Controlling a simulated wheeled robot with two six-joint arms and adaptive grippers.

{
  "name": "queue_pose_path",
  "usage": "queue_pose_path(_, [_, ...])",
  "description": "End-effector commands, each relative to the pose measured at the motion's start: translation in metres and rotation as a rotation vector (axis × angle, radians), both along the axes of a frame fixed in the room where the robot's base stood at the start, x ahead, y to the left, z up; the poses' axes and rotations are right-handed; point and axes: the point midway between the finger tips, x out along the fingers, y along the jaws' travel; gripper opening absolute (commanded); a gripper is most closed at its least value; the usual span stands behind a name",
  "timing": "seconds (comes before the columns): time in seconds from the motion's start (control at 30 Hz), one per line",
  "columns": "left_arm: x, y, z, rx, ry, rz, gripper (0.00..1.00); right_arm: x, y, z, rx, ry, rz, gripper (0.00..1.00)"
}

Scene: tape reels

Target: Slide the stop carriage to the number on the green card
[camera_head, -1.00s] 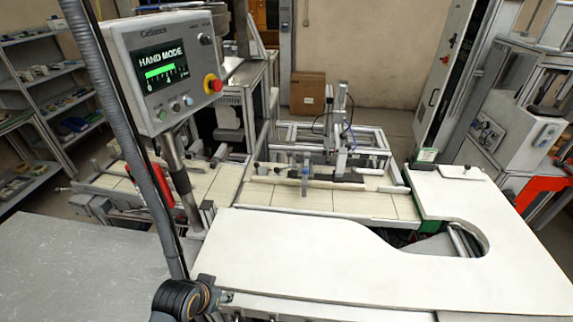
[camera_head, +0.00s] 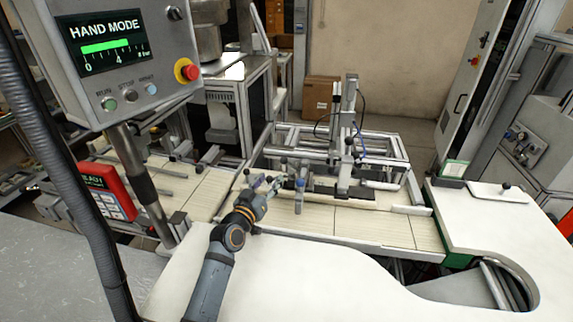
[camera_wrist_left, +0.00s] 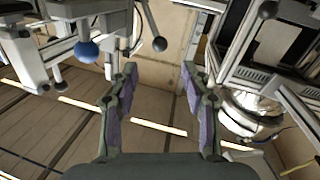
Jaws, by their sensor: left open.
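The stop carriage (camera_head: 300,196), a small grey upright with a blue knob, stands on the rail at the front of the machine. I take the blue knob (camera_wrist_left: 87,50) in the left wrist view to be its knob. My left gripper (camera_head: 270,184) is just left of the carriage, apart from it. In the left wrist view its fingers (camera_wrist_left: 158,88) are spread wide with nothing between them, and the blue knob lies left of them. The green card (camera_head: 454,168) stands at the right on the white worktop; its number is too small to read. My right gripper is out of view.
Black ball knobs (camera_wrist_left: 160,44) on rods stand near the fingers. A grey post with a cable (camera_head: 346,140) rises behind the rail. The control panel (camera_head: 112,60) and its pole are at the left. The white worktop (camera_head: 340,275) in front is bare.

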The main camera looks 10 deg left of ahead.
Motion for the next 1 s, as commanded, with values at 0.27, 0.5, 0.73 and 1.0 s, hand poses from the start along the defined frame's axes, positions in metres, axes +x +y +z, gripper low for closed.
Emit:
queue_pose_path(0.27, [0.042,-0.009,0.002,-0.002,0.001,-0.001,0.48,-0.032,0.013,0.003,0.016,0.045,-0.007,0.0])
queue_pose_path(0.5, [0.087,-0.017,0.0,-0.001,0.002,-0.001,0.48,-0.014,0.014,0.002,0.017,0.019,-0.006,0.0])
queue_pose_path(0.73, [0.102,-0.02,0.0,0.001,0.003,-0.002,0.48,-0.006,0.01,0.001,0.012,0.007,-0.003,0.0])
queue_pose_path(1.0, [0.102,-0.02,0.0,0.002,0.003,-0.002,0.41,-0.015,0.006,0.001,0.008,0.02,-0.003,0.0])
